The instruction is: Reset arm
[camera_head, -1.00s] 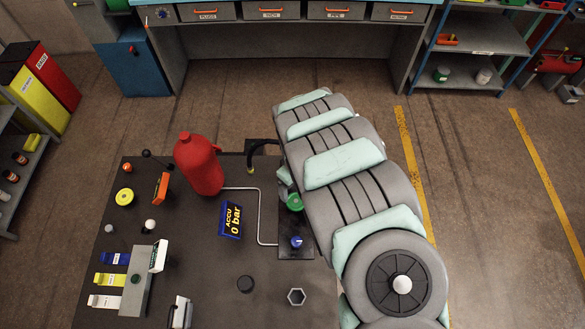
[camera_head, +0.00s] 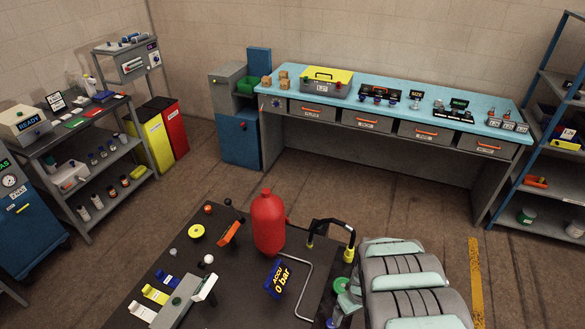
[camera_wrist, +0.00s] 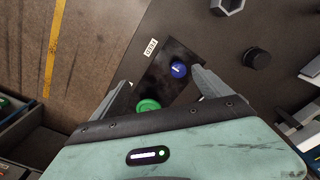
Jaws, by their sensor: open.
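My gripper (camera_wrist: 165,82) is open in the wrist view, with nothing between its fingers. A green knob (camera_wrist: 148,105) and a blue knob (camera_wrist: 179,69) on a dark plate show between and beyond the fingers. The green knob (camera_head: 341,285) shows beside my arm. A black hose (camera_head: 333,224) with yellow end bands arches at the far right of the dark bench (camera_head: 215,295).
The bench carries a red accumulator (camera_head: 268,222), an "ACCU 0 bar" display (camera_head: 278,278), a bent metal pipe and several levers. A long blue-topped workbench (camera_head: 400,85) stands behind, shelves (camera_head: 555,130) at right and a cart (camera_head: 75,130) at left. Floor between is clear.

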